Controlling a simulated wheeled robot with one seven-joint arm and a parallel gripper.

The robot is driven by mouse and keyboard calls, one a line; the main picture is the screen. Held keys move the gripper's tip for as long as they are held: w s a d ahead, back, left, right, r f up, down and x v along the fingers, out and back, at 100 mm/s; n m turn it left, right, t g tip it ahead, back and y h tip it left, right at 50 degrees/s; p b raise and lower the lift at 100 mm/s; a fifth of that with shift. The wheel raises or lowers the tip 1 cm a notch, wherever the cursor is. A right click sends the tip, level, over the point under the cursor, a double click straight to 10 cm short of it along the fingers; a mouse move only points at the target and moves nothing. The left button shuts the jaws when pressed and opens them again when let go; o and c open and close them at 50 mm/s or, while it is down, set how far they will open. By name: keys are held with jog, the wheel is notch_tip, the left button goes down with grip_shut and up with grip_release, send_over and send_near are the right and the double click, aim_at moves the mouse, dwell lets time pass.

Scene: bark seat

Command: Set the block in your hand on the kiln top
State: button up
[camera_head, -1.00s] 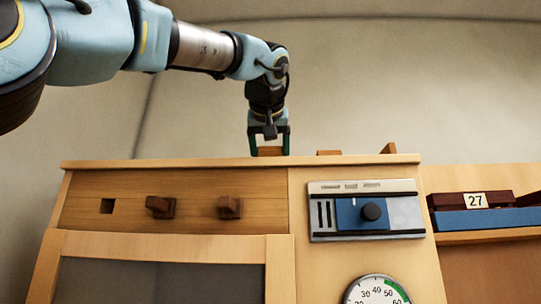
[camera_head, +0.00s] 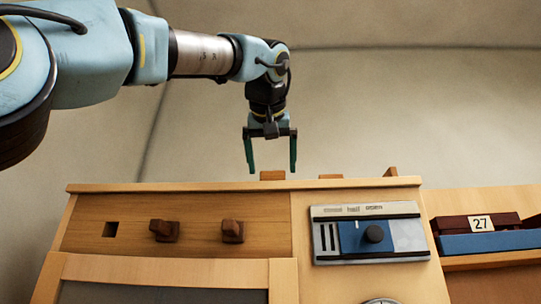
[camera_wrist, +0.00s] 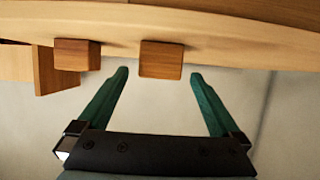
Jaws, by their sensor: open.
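The kiln (camera_head: 180,187) is a pale wooden cabinet, seen from below its top edge. A small brown wooden block (camera_head: 272,175) sits on the kiln top, only its upper part showing above the front edge. My gripper (camera_head: 271,172) is open above the top, its two green fingers spread wide and apart from the block. In the wrist view the block (camera_wrist: 161,60) lies beyond and between the open fingertips (camera_wrist: 158,76), touching neither.
A second block (camera_head: 330,176) and a wooden piece (camera_head: 390,171) stand on the kiln top to the right. In the wrist view the second block (camera_wrist: 76,55) is left of the first. A blue tray (camera_head: 490,243) with dark red blocks is on a shelf at right.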

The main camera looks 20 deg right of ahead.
jog(key=v, duration=0.6)
jog(key=shift+s+r+b, duration=0.2)
jog(key=shift+s+b, duration=0.05)
jog(key=shift+b, duration=0.2)
jog(key=shift+a, duration=0.1)
